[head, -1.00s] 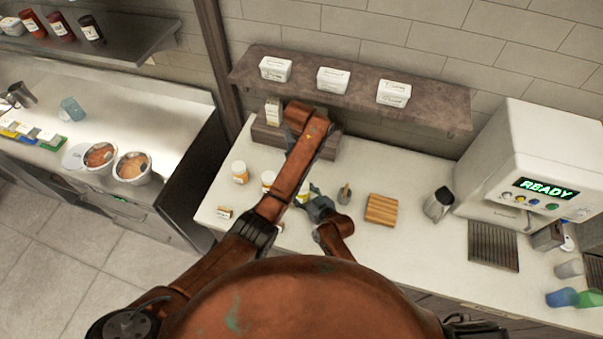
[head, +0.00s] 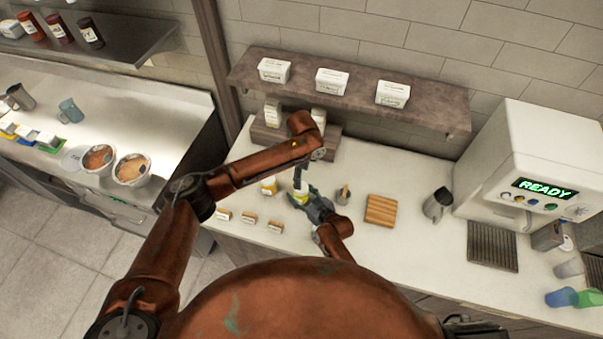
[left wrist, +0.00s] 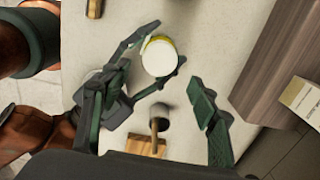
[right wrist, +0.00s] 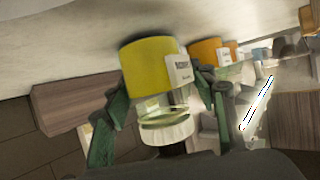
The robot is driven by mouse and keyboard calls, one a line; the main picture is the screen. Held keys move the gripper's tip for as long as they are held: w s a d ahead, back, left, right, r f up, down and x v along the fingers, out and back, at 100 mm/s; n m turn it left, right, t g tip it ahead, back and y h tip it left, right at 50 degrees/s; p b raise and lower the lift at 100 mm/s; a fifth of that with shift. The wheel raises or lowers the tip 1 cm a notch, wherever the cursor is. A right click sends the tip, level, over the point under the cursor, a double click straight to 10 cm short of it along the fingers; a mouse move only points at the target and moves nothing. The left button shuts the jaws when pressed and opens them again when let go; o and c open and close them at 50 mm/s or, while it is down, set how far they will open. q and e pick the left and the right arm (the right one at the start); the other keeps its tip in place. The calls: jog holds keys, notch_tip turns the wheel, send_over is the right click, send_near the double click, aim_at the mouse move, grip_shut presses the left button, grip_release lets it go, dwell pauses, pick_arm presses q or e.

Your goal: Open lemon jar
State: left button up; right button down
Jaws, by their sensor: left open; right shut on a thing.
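The yellow jar with a white lid (head: 300,196) stands on the white counter; I take it for the lemon jar, though its label is too blurred to read. Its lid (left wrist: 158,59) faces my camera in the left wrist view. My right gripper (head: 318,208) is shut around the jar from the side; the jar (right wrist: 147,68) sits between its fingers in the right wrist view. My left gripper (head: 301,182) is above the jar, fingers pointing down. In the left wrist view, its fingers (left wrist: 155,118) are spread apart, with the lid beyond them and not gripped.
An orange jar (head: 268,187) stands just left of the yellow one. Small wooden label blocks (head: 249,219) line the counter's front. A shelf (head: 345,97) overhangs the back.

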aim_at(301, 194)
pick_arm(q)
notch_tip(301, 194, down, 8)
jog(key=shift+r, duration=0.15)
dwell(0.4)
jog(key=c, duration=1.2)
jog(key=n, duration=0.8)
jog(key=shift+r, duration=0.1)
jog(key=shift+w, duration=0.1)
jog(key=shift+r, duration=0.2)
jog(key=shift+r, duration=0.9)
